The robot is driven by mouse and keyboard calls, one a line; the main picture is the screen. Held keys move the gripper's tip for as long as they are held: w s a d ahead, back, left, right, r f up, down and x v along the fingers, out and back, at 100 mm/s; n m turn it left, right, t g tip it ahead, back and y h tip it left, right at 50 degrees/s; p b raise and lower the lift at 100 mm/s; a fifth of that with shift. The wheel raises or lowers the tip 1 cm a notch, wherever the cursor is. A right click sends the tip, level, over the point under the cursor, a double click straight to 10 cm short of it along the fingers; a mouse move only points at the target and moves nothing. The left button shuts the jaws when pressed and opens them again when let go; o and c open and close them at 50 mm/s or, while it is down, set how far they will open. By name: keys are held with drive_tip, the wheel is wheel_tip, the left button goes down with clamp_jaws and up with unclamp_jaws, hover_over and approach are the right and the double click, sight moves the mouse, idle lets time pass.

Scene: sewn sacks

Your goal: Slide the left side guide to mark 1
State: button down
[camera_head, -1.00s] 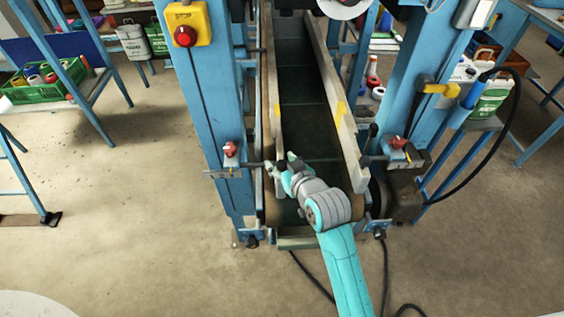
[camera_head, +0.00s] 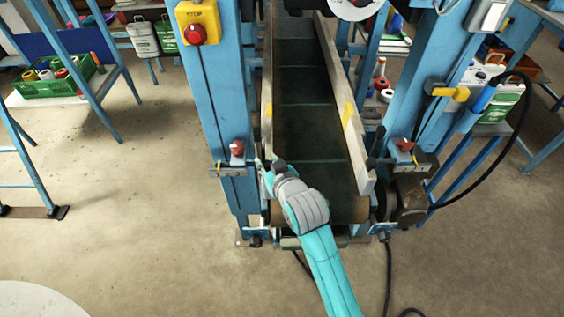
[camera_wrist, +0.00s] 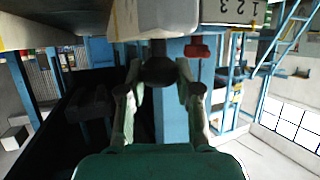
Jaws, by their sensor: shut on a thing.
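The left side guide (camera_head: 267,105) is a long pale rail along the left edge of the dark conveyor belt (camera_head: 305,120). My gripper (camera_head: 274,168) is at its near end. In the wrist view, my gripper's fingers (camera_wrist: 160,78) close around a dark round knob (camera_wrist: 158,68) below the pale guide. A scale plate (camera_wrist: 238,12) with the digits 1, 2 and 3 shows upside down there. In the head view, a bracket (camera_head: 232,171) with a red clamp handle (camera_head: 237,148) sits on the left post. The exact mark the guide stands at cannot be read.
The right side guide (camera_head: 345,110) slants along the belt's right edge, with another red handle (camera_head: 405,145) beside it. Blue posts (camera_head: 215,90) flank the belt. A yellow box with a red button (camera_head: 197,25) is on the left post. The floor at left is clear.

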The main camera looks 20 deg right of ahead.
drive_tip(key=shift+w+a, duration=0.15)
drive_tip(key=shift+a, duration=0.3)
drive_tip(key=c, duration=0.8)
unclamp_jaws()
drive_tip(key=shift+a, duration=0.15)
drive_tip(key=v, duration=1.2)
drive_tip(key=shift+f, duration=0.1)
